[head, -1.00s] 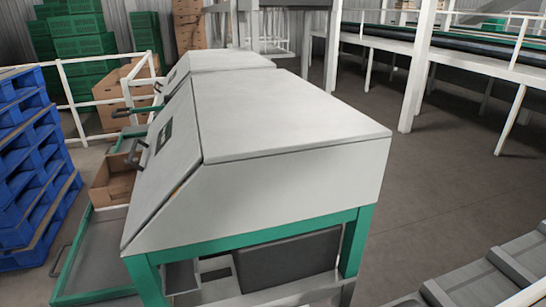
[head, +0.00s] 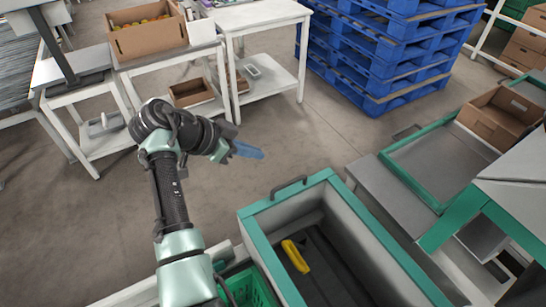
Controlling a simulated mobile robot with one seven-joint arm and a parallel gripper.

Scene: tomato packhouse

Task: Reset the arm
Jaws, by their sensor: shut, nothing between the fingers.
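My arm rises from the bottom of the head view and bends to the right at its dark wrist. My gripper (head: 247,150), with bluish fingers, points right over the open floor. Its fingers look closed together and empty. It is apart from the tables and the bin.
A green-rimmed grey bin (head: 262,226) holding a yellow object (head: 295,256) stands right of my arm. A green crate (head: 248,287) is close beside my arm. White tables (head: 262,17), one bearing a cardboard box (head: 150,38), stand behind. Blue pallets (head: 385,50) are at the back right.

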